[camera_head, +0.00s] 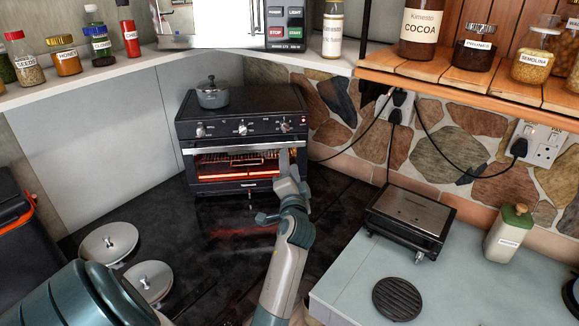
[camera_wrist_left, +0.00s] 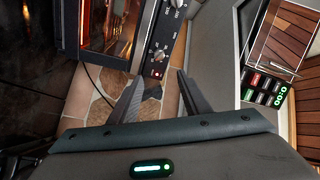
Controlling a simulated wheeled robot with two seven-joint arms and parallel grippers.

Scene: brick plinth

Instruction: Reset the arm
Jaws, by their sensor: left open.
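My left arm (camera_head: 285,255) reaches up the middle of the head view. Its gripper (camera_head: 285,160) is in front of the right part of the toaster oven (camera_head: 243,127). In the left wrist view the two dark fingers (camera_wrist_left: 161,82) are spread with nothing between them. The oven's control panel (camera_wrist_left: 160,40) shows just beyond them. Whether a finger touches the oven cannot be told. My right gripper is in neither view.
The oven glows inside, and a small grey pot (camera_head: 212,95) stands on top. A steel grill (camera_head: 410,215) and a bottle (camera_head: 508,235) stand on the right counter. Jars (camera_head: 66,55) line the left shelf. A microwave (camera_head: 230,25) is above. Black cables (camera_head: 350,150) hang at right.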

